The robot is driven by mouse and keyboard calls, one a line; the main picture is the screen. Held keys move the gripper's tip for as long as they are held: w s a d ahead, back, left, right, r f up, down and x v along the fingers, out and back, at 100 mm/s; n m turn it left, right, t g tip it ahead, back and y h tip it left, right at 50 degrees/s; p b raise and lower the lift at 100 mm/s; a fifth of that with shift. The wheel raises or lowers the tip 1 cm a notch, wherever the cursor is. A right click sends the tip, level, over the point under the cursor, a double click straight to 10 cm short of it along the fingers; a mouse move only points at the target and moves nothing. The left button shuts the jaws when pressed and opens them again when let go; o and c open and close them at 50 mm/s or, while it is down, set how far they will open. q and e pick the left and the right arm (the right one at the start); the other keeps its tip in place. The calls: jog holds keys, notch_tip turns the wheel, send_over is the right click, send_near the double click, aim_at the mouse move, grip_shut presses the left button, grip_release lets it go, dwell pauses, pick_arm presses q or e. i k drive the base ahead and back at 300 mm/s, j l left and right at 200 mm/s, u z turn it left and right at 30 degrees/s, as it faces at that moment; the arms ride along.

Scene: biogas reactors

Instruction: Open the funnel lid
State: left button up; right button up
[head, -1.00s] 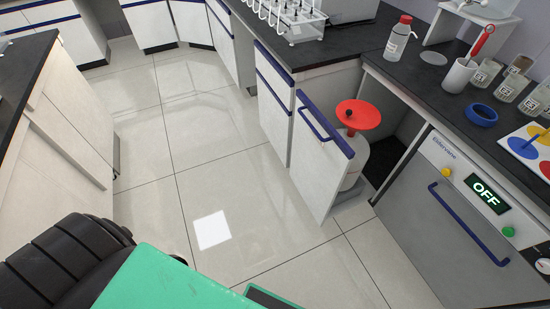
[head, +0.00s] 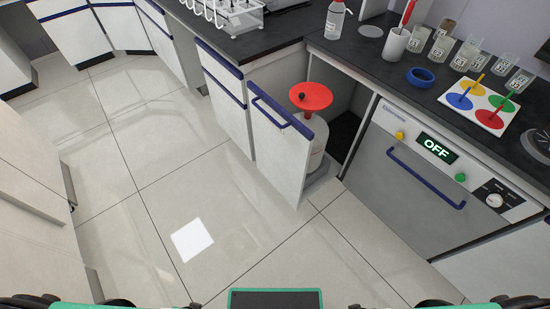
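The red funnel lid (head: 311,96) is a round disc with a small dark knob. The drawer's front panel hides part of the container. Neither gripper is in view; only parts of my own body show along the bottom edge.
A grey appliance (head: 405,185) with an "OFF" display stands right of the drawer. The dark counter (head: 350,48) above holds a bottle (head: 335,20), a blue ring (head: 420,77) and several glass jars.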

aim_at(311, 96)
jog(key=i+j+z, duration=0.2)
jog(key=i+z, duration=0.3)
jog(key=i+j+z, duration=0.25)
jog(key=z, duration=0.25)
